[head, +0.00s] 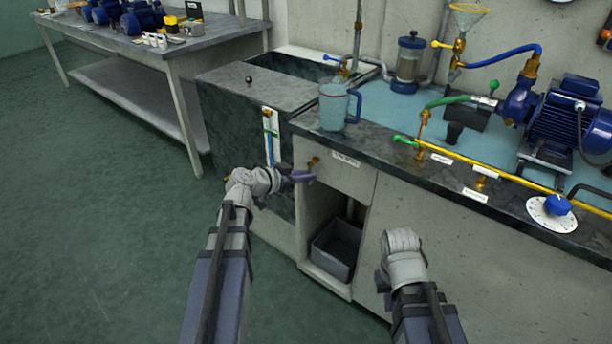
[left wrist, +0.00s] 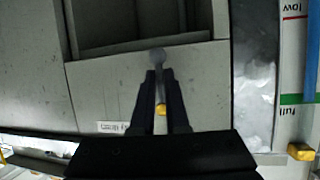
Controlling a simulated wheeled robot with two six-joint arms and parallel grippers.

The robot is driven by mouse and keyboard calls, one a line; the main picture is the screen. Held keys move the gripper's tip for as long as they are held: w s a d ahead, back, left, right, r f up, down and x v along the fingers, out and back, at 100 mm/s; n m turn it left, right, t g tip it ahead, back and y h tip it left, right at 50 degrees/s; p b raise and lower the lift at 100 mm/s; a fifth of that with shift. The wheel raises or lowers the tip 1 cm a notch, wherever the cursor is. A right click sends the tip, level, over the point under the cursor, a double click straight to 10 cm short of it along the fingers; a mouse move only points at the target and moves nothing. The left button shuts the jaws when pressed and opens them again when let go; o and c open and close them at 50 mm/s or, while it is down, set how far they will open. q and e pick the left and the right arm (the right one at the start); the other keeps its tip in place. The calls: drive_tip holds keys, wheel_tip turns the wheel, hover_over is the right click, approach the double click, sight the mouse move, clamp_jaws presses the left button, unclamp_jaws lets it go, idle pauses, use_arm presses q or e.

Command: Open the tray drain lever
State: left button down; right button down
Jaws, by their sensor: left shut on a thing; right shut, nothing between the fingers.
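The tray drain lever (head: 303,177) has a purple-grey handle at a brass fitting (head: 313,162) on the cabinet front, left of the bench label (head: 345,159). In the left wrist view the round lever end (left wrist: 158,57) shows just beyond the fingertips, with the brass fitting (left wrist: 161,109) between the fingers. My left gripper (left wrist: 160,76) is shut on the lever; it also shows in the head view (head: 287,174). My right gripper (head: 383,288) is shut and empty in front of the lower cabinet, its fingertips mostly hidden by my own arm.
A grey bin (head: 335,252) stands in the open compartment below the lever. A level gauge (head: 269,135) is on the sink unit's front to the left. A blue-handled jug (head: 334,106) stands on the bench above. The floor (head: 110,220) at left is clear.

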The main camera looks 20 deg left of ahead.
use_arm(q)
drive_tip(key=c, duration=0.9)
unclamp_jaws()
drive_tip(key=shift+a, duration=0.1)
drive_tip(key=shift+p+v, duration=1.5)
drive_tip(key=shift+v, duration=2.4)
drive_tip(key=shift+f, duration=0.1)
